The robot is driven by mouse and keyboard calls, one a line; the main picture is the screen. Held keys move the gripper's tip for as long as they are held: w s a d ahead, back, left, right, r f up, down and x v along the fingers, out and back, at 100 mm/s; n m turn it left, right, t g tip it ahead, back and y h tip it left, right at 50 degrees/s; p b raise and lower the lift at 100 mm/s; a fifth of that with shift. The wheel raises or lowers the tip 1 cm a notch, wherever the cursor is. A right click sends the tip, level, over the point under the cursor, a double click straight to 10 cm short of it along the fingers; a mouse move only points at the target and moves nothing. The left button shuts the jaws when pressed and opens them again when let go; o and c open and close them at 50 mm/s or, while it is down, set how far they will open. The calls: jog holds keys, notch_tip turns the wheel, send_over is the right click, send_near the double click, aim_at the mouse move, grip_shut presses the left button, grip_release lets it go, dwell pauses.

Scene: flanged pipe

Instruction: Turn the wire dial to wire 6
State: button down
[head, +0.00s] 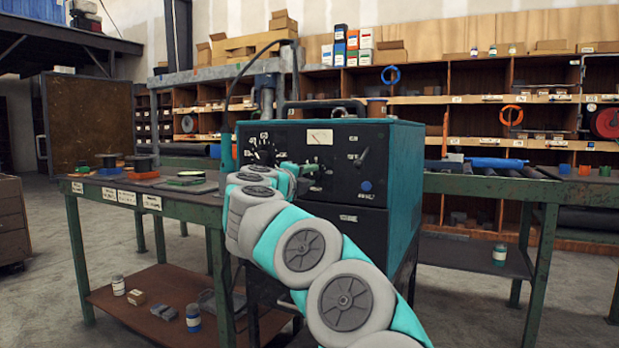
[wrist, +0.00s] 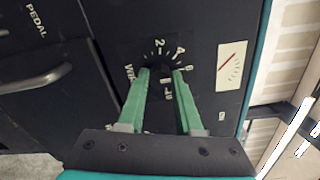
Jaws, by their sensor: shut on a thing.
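The wire dial (wrist: 162,74) is a small black knob on a dark panel, seen in the wrist view with white ticks and the numbers 2 and 4 around it. A further number beside the right finger is hard to read. My gripper (wrist: 163,71) has its two green fingers on opposite sides of the knob, closed on it. The knob's pointer is not clear between the fingers, so its setting cannot be told. In the head view my gripper (head: 310,168) reaches the front of the teal and black welding machine (head: 403,180), and hides the dial.
A white meter (wrist: 231,66) sits right of the dial in the wrist view, and a metal handle (wrist: 48,78) lies left. In the head view a green workbench (head: 130,188) stands left of the machine, with shelves (head: 470,105) behind. A larger dial (head: 262,149) is on the panel's left.

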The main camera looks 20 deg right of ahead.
jog(key=c, duration=0.6)
grip_release()
jog(key=shift+v, duration=3.95)
